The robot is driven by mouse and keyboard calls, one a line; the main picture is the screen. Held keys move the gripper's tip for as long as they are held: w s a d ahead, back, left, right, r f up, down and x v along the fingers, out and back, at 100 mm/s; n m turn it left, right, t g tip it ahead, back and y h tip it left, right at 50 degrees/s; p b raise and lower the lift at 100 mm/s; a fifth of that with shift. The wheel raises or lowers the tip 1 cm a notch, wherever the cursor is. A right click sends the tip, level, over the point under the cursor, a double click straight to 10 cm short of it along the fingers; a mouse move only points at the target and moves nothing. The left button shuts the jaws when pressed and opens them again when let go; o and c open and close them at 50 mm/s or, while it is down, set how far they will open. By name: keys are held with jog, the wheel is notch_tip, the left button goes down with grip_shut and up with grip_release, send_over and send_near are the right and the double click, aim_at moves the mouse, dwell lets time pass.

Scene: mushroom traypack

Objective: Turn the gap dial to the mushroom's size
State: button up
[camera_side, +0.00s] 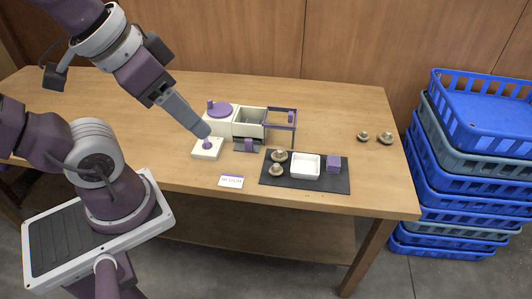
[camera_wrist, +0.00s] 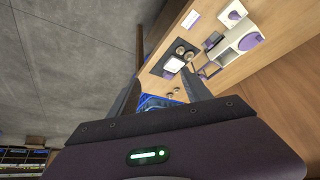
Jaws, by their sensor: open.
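A small white box with a purple knob (camera_side: 206,146) stands at the table's left front; I take it for the gap dial. It shows in the wrist view (camera_wrist: 232,14) at the top right, well away from my fingers. A purple disc with a peg (camera_side: 220,110) tops the machine behind it. My gripper (camera_side: 205,132) overlaps the knob's box in the side view, but the wrist view shows clear space between them. Its fingers, spread in the wrist view (camera_wrist: 160,78), are open and empty. Two mushrooms (camera_side: 279,155) sit on the dark mat (camera_side: 335,184). Any dial marks are too small to read.
The white machine (camera_side: 248,122) with a purple frame (camera_side: 282,112) stands behind the mat. A white tray (camera_side: 305,166) and purple block (camera_side: 333,163) are on the mat. A printed card (camera_side: 231,182) lies in front. Two more mushrooms (camera_side: 363,136) lie right. Blue crates (camera_side: 430,175) are stacked beside the table.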

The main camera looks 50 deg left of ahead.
jog(key=w+a+f+n+g+h, duration=0.1)
jog(key=w+a+f+n, duration=0.2)
jog(key=w+a+n, duration=0.35)
jog(key=w+a+f+n+g, duration=0.2)
jog(key=w+a+f+n, duration=0.1)
jog(key=w+n, duration=0.6)
jog(key=n+g+y, duration=0.1)
jog(key=n+g, duration=0.2)
jog(key=n, duration=1.4)
send_near(207, 143)
jog(key=shift+w+a+f, duration=0.1)
jog(key=shift+a+f, duration=0.2)
jog(key=shift+a, duration=0.2)
jog(key=shift+w+a+f, duration=0.1)
jog(key=shift+a+f, duration=0.25)
jog(key=shift+a, duration=0.15)
jog(key=shift+n, duration=0.25)
notch_tip(207, 143, down, 7)
jog(key=shift+s+r, duration=0.1)
jog(key=shift+r, duration=0.05)
grip_shut()
